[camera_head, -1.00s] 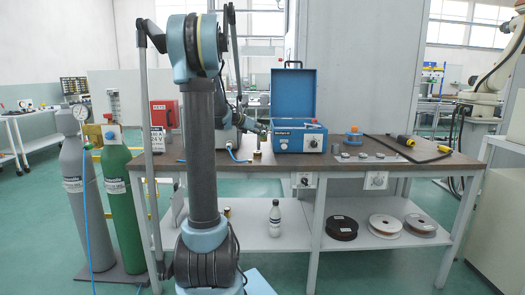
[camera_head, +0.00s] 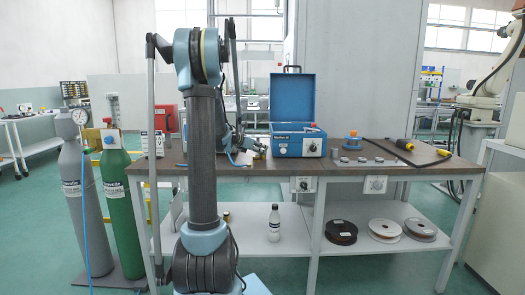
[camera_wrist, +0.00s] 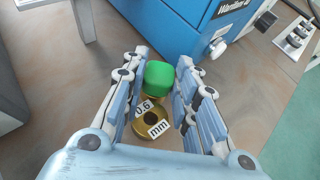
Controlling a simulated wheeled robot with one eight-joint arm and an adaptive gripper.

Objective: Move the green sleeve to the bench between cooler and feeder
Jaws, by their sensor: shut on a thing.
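The green sleeve (camera_wrist: 159,76) is a short green cylinder between the fingertips of my gripper (camera_wrist: 163,82) in the wrist view. My gripper is shut on it. A brass piece with a hole and white labels reading "0.6" and "mm" (camera_wrist: 152,118) is close to the sleeve, on the near side; whether they touch I cannot tell. In the head view my gripper (camera_head: 257,149) is low over the brown bench top (camera_head: 400,172), just left of the blue box (camera_head: 292,142). The sleeve cannot be made out there.
The blue box's side and knob (camera_wrist: 217,48) are close to my right finger. A blue-orange item (camera_head: 352,141) and yellow-black tools (camera_head: 405,145) lie further right. Gas cylinders (camera_head: 117,205) stand left of the bench. Spools (camera_head: 341,232) and a bottle (camera_head: 274,223) are on the lower shelf.

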